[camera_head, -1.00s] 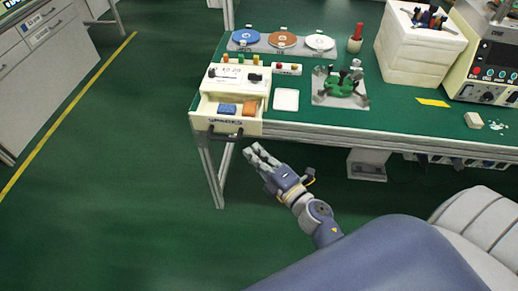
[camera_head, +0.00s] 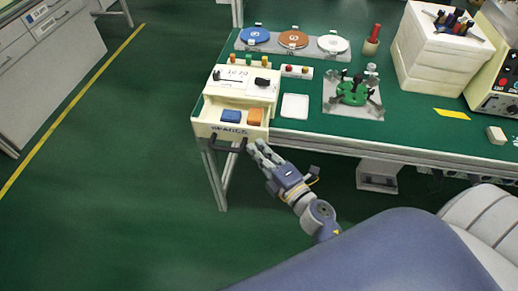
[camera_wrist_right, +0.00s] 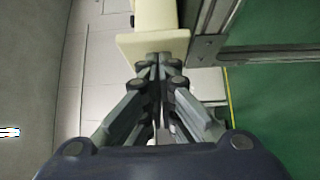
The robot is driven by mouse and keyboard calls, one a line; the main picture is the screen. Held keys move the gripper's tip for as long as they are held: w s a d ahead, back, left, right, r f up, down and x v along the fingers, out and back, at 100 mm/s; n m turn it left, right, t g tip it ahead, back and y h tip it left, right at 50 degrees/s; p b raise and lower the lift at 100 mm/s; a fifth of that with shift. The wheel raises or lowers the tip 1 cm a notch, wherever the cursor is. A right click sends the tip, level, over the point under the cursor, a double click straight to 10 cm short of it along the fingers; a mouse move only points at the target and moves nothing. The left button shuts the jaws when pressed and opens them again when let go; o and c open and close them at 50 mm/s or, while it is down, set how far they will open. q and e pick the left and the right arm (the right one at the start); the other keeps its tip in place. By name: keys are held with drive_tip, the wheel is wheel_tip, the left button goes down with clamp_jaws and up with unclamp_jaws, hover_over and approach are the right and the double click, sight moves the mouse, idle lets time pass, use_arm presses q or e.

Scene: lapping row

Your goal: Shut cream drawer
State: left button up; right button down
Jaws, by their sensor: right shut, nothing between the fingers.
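The cream drawer (camera_head: 207,130) sticks out of the front of a cream cabinet (camera_head: 240,91) at the table's left end. My left gripper is out of view.
On the green table stand a tray of coloured discs (camera_head: 316,47), a white dish (camera_head: 295,106), a green fixture (camera_head: 352,92) and a white foam crate (camera_head: 430,77). The table's front rail (camera_head: 345,146) runs right of the drawer. The floor at the left is free.

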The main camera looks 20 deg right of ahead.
drive_tip(key=w+d, duration=0.2)
drive_tip(key=w+d+p, duration=0.1)
drive_tip(key=w, duration=0.2)
drive_tip(key=w+d, duration=0.2)
drive_tip(key=w, duration=0.1)
drive_tip(key=shift+w+d, duration=0.15)
drive_tip(key=shift+d, duration=0.2)
drive_tip(key=shift+w+d, duration=0.15)
drive_tip(key=shift+r, duration=0.15)
